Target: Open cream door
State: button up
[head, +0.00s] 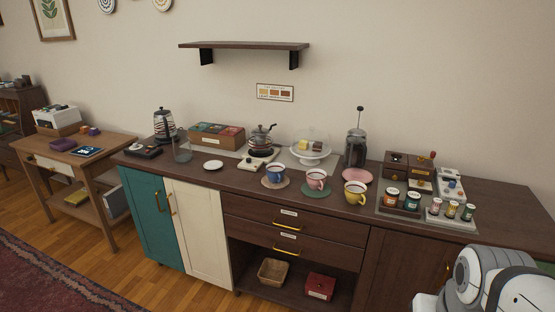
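The cream door (201,229) is on the front of the long dark wood sideboard, left of the drawers. It looks shut, flush with the cabinet front. Its upright brass handle (173,203) is near its left edge, beside the teal door (149,222), which also looks shut and has its own brass handle. My gripper is not in view. Part of my white and grey arm shows at the bottom right, well to the right of the cream door.
Two drawers (290,236) and an open shelf with a basket (273,271) and red box (320,286) are right of the cream door. Mugs, a kettle and jars crowd the sideboard top. A wooden side table (112,142) stands left. Wood floor (130,275) before the doors is clear.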

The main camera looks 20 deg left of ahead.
aim_at(196, 210)
jog(key=i, duration=0.4)
jog(key=u, duration=2.45)
jog(key=i, duration=3.05)
jog(key=z, duration=2)
